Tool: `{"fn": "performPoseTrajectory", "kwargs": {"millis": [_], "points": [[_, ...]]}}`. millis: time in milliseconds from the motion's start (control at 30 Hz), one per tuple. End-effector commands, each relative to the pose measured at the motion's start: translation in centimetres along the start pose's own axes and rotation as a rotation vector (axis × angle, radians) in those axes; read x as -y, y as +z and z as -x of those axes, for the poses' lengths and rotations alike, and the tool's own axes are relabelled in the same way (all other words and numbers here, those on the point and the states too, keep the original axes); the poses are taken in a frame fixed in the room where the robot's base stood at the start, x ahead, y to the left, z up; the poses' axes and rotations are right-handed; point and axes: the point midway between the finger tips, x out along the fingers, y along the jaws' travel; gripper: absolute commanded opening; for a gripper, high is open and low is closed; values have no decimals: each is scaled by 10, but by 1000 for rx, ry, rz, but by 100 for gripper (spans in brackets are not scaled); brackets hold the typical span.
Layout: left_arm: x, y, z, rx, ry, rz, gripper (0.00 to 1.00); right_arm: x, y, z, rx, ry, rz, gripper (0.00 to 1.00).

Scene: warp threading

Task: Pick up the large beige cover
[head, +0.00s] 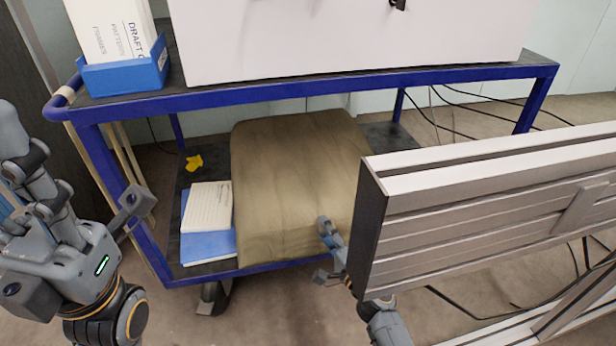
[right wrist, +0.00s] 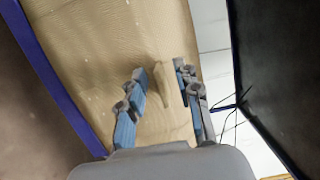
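The large beige cover (head: 290,180) is a bulky block on the lower shelf of a blue-framed cart. It fills much of the right wrist view (right wrist: 95,45). My right gripper (head: 324,250) is at the cover's front right, partly hidden by a metal frame. In the right wrist view its two fingers (right wrist: 160,88) are apart, with a narrow beige tab or fold of the cover between them and visible gaps beside it. My left gripper (head: 78,170) is at the left, outside the cart, with its fingers spread and nothing between them.
The blue cart's top shelf (head: 300,98) overhangs the cover and carries a blue box (head: 125,75) and a large white panel (head: 350,35). A beige book (head: 207,207) and yellow item (head: 194,162) lie left of the cover. A slatted metal frame (head: 490,200) blocks the right.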

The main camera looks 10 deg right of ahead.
Motion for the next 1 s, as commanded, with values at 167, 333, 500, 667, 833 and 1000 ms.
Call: {"fn": "performPoseTrajectory", "kwargs": {"millis": [167,333,500,667,833,1000], "points": [[0,-2,-3,-11,0,0,40,0,0,0,0,0,0,21],[0,-2,-3,-14,-2,0,40,0,0,0,0,0,0,0],[0,-2,-2,-13,-2,0,40,1,0,0,1,-2,1,0],[1,0,1,0,-3,-1,40,2,0,0,0,-2,1,0],[1,0,1,10,-7,1,40,8,0,0,1,-2,3,0],[3,3,4,43,-19,5,40,25,0,0,1,-2,4,0]]}}
